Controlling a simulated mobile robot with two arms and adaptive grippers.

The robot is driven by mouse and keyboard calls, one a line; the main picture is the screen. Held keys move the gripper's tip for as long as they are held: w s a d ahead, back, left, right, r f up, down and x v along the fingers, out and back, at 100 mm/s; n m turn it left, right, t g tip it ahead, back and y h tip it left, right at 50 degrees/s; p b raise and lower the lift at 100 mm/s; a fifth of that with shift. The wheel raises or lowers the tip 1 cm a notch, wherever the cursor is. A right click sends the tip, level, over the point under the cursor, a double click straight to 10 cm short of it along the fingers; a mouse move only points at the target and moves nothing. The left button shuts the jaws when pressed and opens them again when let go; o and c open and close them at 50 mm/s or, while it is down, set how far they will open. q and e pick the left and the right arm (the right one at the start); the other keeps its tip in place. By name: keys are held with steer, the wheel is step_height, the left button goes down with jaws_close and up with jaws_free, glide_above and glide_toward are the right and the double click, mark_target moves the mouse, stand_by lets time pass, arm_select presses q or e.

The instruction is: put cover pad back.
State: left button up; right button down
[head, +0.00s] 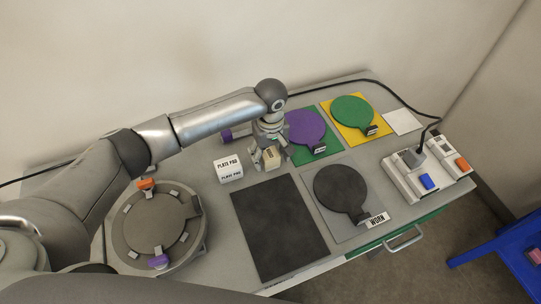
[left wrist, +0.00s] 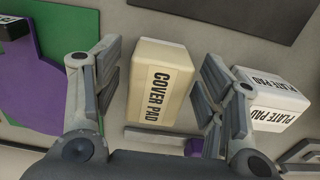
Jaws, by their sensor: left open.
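The cover pad (left wrist: 157,84) is a cream block with "COVER PAD" lettered on it. In the left wrist view it stands between the two fingers of my left gripper (left wrist: 158,95), with gaps visible on both sides. In the head view the cover pad (head: 271,157) is on the cart top, partly hidden by the fingers. My left gripper (head: 266,160) is open and points down around it. A white plate pad (head: 229,169) stands just to the left; it also shows in the left wrist view (left wrist: 270,98) beyond one finger. My right gripper is not in view.
A purple paddle (head: 304,129) on a green square lies close right of the gripper. A green paddle (head: 351,111), a dark paddle tagged "WORN" (head: 340,189), a black mat (head: 278,227), a round fixture (head: 155,228) and a switch box (head: 428,168) surround it.

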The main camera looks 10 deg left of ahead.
mark_target(271, 155)
arm_select(q)
step_height(271, 155, up, 12)
steer(key=b, duration=0.1)
steer(key=shift+f+b, duration=0.15)
steer(key=shift+b, duration=0.15)
steer(key=shift+f, duration=0.1)
stand_by(0.3)
